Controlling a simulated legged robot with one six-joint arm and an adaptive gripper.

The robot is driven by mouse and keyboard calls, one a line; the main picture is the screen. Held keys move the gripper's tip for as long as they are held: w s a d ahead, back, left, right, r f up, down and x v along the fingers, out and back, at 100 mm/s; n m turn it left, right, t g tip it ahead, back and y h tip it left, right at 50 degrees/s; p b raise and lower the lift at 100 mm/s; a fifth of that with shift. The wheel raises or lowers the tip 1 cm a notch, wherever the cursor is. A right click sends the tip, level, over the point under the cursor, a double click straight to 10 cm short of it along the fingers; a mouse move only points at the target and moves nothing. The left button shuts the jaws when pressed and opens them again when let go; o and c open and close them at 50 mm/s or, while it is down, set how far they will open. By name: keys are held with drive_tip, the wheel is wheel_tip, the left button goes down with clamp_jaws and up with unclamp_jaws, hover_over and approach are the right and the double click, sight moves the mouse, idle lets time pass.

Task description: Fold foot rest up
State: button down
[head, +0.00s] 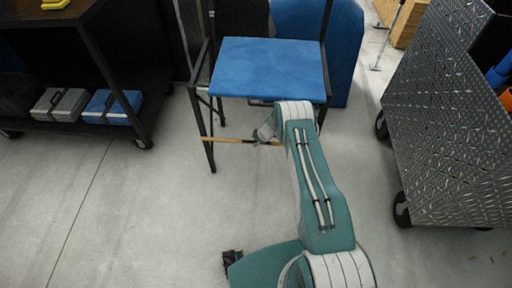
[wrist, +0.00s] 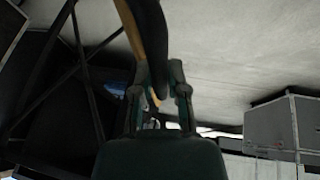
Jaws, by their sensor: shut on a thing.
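A director-style chair with a blue seat (head: 268,68) and a dark frame stands ahead of me in the head view. Its foot rest, a thin wooden bar (head: 222,140), extends level across the front of the legs, below the seat. My gripper (head: 263,137) is at the bar, right of its visible left end; my arm hides part of the bar's right side. In the wrist view, the curved brown bar (wrist: 146,28) runs down between the two fingers of my gripper (wrist: 160,88), which is shut on it.
A dark shelf cart (head: 75,65) with grey and blue cases stands at the left. A diamond-plate metal cart (head: 445,130) on wheels stands at the right. A blue rounded object (head: 345,45) is behind the chair. The concrete floor (head: 150,220) in front is clear.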

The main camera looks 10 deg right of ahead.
drive_tip(key=shift+w+d+r, duration=0.15)
drive_tip(key=shift+w+d, duration=0.1)
drive_tip(key=shift+w, duration=0.05)
idle(0.4)
drive_tip(key=c, duration=0.6)
unclamp_jaws()
drive_tip(key=shift+c, duration=0.2)
drive_tip(key=v, duration=0.3)
drive_tip(key=shift+w, duration=0.1)
drive_tip(key=s+d, duration=0.8)
drive_tip(key=shift+s+d, duration=0.2)
drive_tip(key=shift+d, duration=0.2)
